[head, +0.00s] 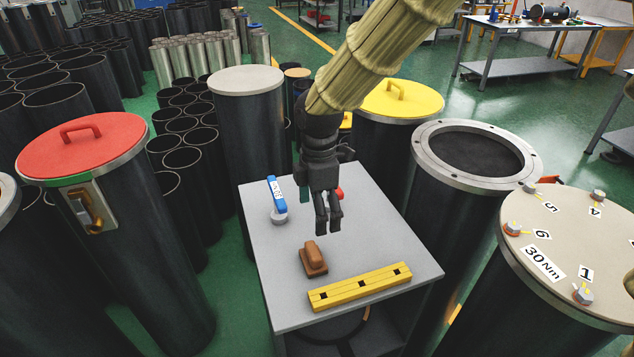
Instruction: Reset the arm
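My gripper (328,231) hangs down over the grey table (405,253) in the middle of the head view. Its fingers are apart and nothing shows between them. My arm comes down from the upper right, bent at the wrist, under a ribbed olive sleeve. Below and left of the fingertips lies a brown block-like tool (312,258). A small red thing (340,192), partly hidden behind the gripper, shows beside its fingers.
On the table lie a blue-handled tool (277,193) and a yellow bar (360,287). Flanged cylinders crowd around: a red-lidded one (80,144), a yellow-lidded one (402,99), an open one (470,152), and one marked 30Nm (570,235). Green floor is open at the back right.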

